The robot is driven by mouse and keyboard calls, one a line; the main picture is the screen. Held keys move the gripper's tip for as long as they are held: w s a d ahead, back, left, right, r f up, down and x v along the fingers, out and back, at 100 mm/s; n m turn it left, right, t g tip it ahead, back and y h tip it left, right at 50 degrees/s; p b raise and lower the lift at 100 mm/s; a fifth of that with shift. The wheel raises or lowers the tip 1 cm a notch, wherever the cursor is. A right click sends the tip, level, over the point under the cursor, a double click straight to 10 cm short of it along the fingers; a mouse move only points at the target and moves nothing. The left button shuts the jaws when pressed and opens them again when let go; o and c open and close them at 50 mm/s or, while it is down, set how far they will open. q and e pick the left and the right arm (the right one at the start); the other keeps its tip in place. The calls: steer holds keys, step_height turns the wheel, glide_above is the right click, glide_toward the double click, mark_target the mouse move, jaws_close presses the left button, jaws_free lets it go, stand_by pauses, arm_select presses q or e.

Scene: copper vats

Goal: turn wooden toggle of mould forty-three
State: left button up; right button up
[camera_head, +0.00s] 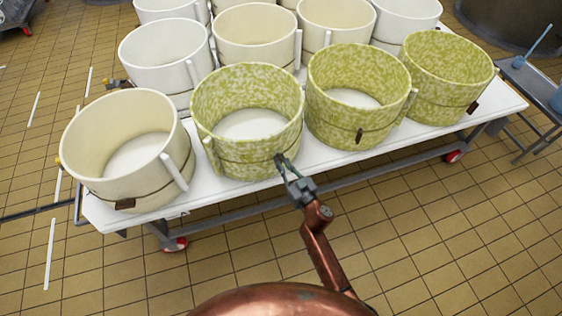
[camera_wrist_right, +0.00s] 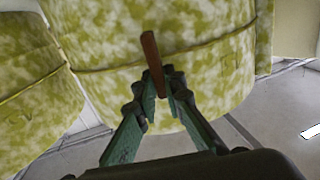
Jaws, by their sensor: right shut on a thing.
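My right gripper (camera_head: 281,161) reaches the front of a green-and-cream mottled mould (camera_head: 213,110) in the front row, second from the left. In the right wrist view its fingers (camera_wrist_right: 165,82) are shut on a brown wooden toggle (camera_wrist_right: 150,48). The toggle stands nearly upright, slightly tilted, across the thin band around this mould (camera_wrist_right: 110,45). The fingers hold its lower part; its upper end shows above them. In the head view the gripper mostly hides the toggle. No readable number shows on the mould. My left gripper is in neither view.
A white table (camera_head: 300,165) bears several moulds close together. A cream mould (camera_head: 120,165) stands to the left, and mottled moulds (camera_head: 335,115) (camera_head: 435,85) stand to the right, with dark toggles low on their fronts. The tiled floor (camera_head: 440,230) before the table is clear.

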steer(key=shift+n, duration=0.3)
jaws_close()
steer(key=n, duration=0.3)
steer(key=shift+s+a+f+n, duration=0.1)
steer(key=shift+s+a+n, duration=0.1)
steer(key=shift+a+n, duration=0.15)
steer(key=n, duration=0.3)
steer(key=shift+s+a+f+n+b, duration=0.15)
steer(key=shift+f+n+b, duration=0.1)
steer(key=shift+b, duration=0.15)
steer(key=n, duration=0.1)
steer(key=n+b, duration=0.1)
steer(key=n, duration=0.2)
steer(key=shift+s+a+f+n, duration=0.1)
steer(key=shift+a+f+n, duration=0.15)
steer(key=shift+f+n, duration=0.05)
steer(key=n, duration=0.1)
steer(key=n+b, duration=0.1)
steer(key=n, duration=0.1)
steer(key=shift+f, duration=0.25)
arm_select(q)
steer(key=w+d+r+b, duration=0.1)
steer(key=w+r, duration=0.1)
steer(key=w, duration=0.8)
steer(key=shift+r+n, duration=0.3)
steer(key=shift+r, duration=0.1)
arm_select(e)
steer(key=shift+a+f+n, duration=0.1)
steer(key=shift+n, duration=1.3)
